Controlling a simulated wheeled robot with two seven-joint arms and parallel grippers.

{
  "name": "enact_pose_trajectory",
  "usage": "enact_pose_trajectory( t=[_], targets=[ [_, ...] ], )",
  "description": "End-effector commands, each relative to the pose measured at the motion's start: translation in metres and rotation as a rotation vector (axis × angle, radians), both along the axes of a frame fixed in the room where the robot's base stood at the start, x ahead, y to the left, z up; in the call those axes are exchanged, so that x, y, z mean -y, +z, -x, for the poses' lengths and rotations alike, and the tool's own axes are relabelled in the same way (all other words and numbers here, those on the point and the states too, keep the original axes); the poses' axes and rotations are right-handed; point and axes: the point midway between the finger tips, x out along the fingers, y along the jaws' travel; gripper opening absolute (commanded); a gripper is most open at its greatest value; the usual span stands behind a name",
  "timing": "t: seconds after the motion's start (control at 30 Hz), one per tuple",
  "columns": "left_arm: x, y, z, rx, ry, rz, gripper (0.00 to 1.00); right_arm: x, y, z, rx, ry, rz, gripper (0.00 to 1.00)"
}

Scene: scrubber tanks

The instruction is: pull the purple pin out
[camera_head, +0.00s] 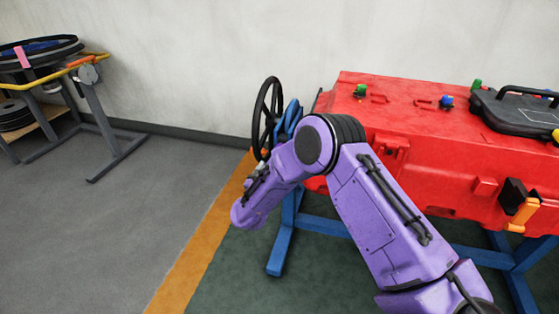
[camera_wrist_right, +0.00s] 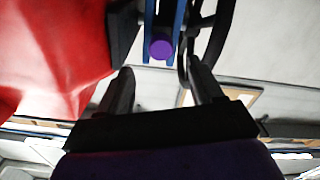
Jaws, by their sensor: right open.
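The purple pin (camera_wrist_right: 160,47) shows its round end in the right wrist view, between two blue bars (camera_wrist_right: 178,28) beside the black handwheel. My right gripper (camera_wrist_right: 163,82) is open. Its two dark fingers point towards the pin, one to each side in the picture, with a gap between fingertips and pin. In the head view my purple right arm reaches across to the handwheel (camera_head: 259,116), its gripper (camera_head: 263,164) just below the wheel. The pin cannot be made out in the head view. My left gripper is not in view.
A red tank (camera_head: 400,125) on a blue stand (camera_head: 278,250) is behind and right of my arm. A black lid (camera_head: 515,112) lies on it. A yellow-railed stand (camera_head: 95,100) is at far left. The grey floor between is clear.

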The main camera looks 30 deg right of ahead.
Motion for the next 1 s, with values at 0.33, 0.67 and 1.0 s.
enact_pose_trajectory(
  t=[0.33, 0.67, 1.0],
  targets=[
    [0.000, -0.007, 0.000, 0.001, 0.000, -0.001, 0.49, 0.056, -0.001, -0.048, -0.001, 0.003, 0.000, 0.66],
    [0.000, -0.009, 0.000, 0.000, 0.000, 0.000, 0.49, 0.070, 0.000, -0.061, -0.004, 0.008, 0.000, 0.66],
    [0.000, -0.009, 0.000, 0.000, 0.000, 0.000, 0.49, 0.070, -0.001, -0.061, -0.005, 0.008, 0.001, 0.00]
  ],
)
